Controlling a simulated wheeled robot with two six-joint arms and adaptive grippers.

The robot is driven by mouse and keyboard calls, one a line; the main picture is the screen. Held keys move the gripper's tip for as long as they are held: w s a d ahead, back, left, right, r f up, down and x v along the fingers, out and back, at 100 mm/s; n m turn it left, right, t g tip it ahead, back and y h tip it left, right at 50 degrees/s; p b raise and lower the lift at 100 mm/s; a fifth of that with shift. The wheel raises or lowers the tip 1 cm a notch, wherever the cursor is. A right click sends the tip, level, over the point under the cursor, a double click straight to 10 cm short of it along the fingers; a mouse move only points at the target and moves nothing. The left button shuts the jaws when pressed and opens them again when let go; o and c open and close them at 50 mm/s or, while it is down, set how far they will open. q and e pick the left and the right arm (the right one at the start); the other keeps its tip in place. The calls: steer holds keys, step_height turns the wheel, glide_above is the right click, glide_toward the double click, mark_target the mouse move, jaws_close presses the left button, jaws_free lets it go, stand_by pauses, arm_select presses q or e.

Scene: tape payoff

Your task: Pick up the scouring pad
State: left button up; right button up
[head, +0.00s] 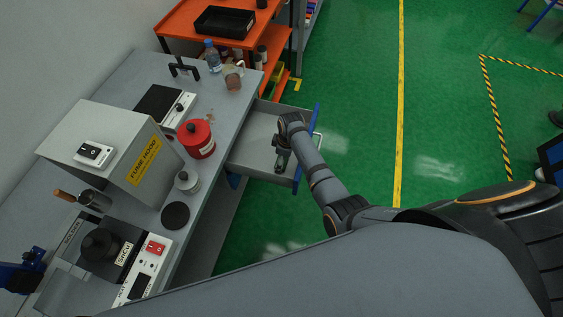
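I cannot make out a scouring pad anywhere in the head view. A drawer (250,150) with a blue front stands pulled out from the grey bench. My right gripper (282,163) reaches down into the drawer, near its front end. Its fingers are small and dark, so I cannot tell whether they are open or shut or hold anything. The arm and gripper hide part of the drawer's inside. The visible floor of the drawer looks bare.
On the grey bench (222,95) stand a red container (200,140), a fume hood (110,150), a hotplate (165,107), a bottle (212,57) and a small jar (187,181). An orange cart (185,20) stands behind. Green floor right of the drawer is free.

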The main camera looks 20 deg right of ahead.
steer(key=shift+w+f, duration=0.1)
steer(key=shift+f, duration=0.55)
steer(key=c, duration=1)
steer(key=shift+r, duration=0.1)
